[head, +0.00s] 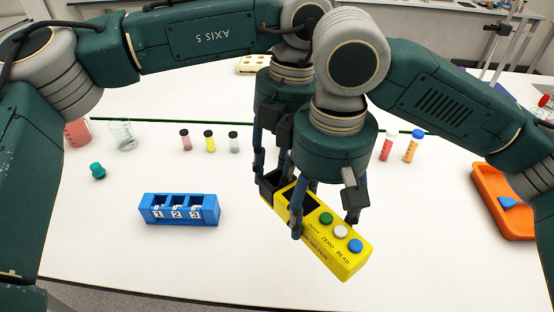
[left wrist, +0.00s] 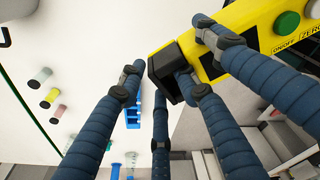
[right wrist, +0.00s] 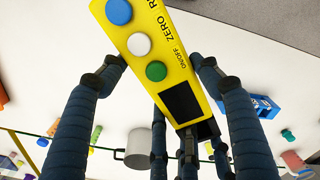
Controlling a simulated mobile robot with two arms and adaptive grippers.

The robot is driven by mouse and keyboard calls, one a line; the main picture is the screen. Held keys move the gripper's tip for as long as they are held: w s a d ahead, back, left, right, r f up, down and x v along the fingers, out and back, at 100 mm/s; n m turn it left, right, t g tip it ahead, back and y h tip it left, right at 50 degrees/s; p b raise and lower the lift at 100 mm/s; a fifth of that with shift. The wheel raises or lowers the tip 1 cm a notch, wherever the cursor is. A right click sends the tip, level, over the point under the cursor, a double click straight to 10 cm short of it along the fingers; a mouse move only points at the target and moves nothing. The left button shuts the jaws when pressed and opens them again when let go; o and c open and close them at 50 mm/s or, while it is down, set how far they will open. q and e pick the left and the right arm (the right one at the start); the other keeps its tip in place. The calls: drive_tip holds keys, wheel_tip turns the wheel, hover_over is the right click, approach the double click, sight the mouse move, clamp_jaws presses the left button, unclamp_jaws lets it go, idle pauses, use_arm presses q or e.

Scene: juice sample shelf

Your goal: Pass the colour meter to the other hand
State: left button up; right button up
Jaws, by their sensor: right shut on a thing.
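The colour meter (head: 347,262) is a yellow box with a dark screen, green, white and blue buttons, and a black end. It is held at a slant above the white table. My right gripper (head: 325,222) is shut on its yellow body, with fingers on both sides in the right wrist view (right wrist: 158,68). My left gripper (head: 270,160) is open at the black end, close beside the right hand. In the left wrist view its fingers are spread near the black end (left wrist: 164,72); whether any touch it is unclear. Parts of the left fingers are hidden behind the right hand.
A blue rack (head: 180,222) with numbered slots stands left on the table (head: 130,270). Small capped vials (head: 210,142), a beaker (head: 122,136) and a teal stopper (head: 97,171) are behind it. The front middle is clear.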

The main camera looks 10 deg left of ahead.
drive_tip(key=shift+r, duration=0.1)
use_arm(q)
drive_tip(key=shift+s, duration=0.1)
clamp_jaws()
use_arm(e)
drive_tip(key=o, duration=1.6)
drive_tip(key=shift+c, duration=0.2)
